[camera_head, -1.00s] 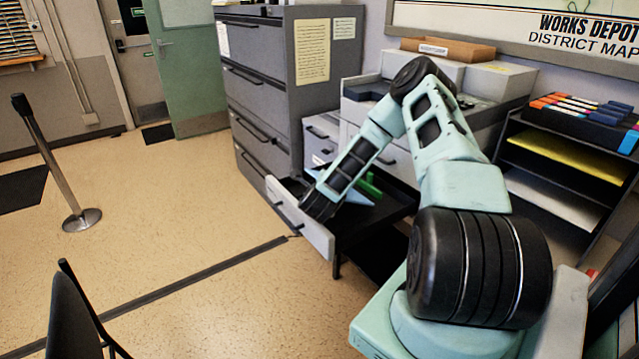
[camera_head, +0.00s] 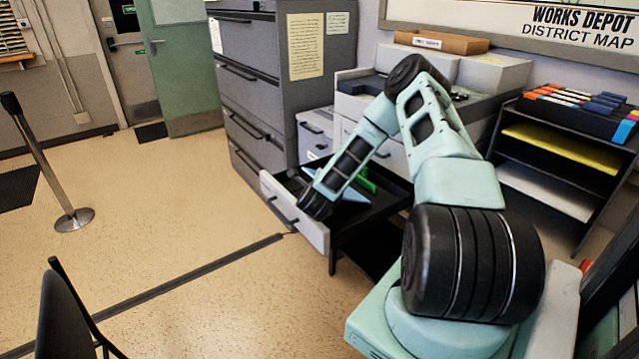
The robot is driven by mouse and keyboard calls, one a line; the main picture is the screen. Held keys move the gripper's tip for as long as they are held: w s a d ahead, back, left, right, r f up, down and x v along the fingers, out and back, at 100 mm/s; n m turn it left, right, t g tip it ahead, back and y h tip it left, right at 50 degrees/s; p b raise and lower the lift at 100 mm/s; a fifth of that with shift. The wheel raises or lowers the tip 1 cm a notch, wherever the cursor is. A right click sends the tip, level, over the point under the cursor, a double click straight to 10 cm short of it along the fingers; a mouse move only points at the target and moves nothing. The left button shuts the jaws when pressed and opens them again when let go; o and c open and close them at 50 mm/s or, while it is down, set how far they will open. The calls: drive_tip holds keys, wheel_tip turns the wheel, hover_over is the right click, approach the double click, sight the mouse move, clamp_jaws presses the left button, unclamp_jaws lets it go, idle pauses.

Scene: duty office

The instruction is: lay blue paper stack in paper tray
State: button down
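A black drawer-like tray with a pale front (camera_head: 296,213) stands pulled out below the grey copier; it looks like the paper tray. A small light blue patch (camera_head: 353,194) shows inside it behind my arm, and I cannot tell whether it is the blue paper stack. A green piece (camera_head: 366,181) is beside it. My arm reaches down into the tray, and its dark end, my gripper (camera_head: 313,206), is low near the tray's front wall. Its fingers are hidden, so I cannot tell whether it is open or holds anything.
A grey filing cabinet (camera_head: 258,85) stands left of the copier. A brown box (camera_head: 441,42) sits on top of the copier. A dark shelf rack at right holds yellow sheets (camera_head: 565,147) and white sheets (camera_head: 548,190). A post (camera_head: 46,165) and chair (camera_head: 68,315) stand at left, with clear floor between.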

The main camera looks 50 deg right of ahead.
drive_tip(key=c, duration=1.2)
unclamp_jaws()
drive_tip(key=shift+c, duration=0.2)
drive_tip(key=p+v, duration=0.3)
drive_tip(key=v, duration=0.6)
drive_tip(key=shift+r, duration=0.1)
wheel_tip(320, 180, up, 5)
drive_tip(key=p, duration=0.4)
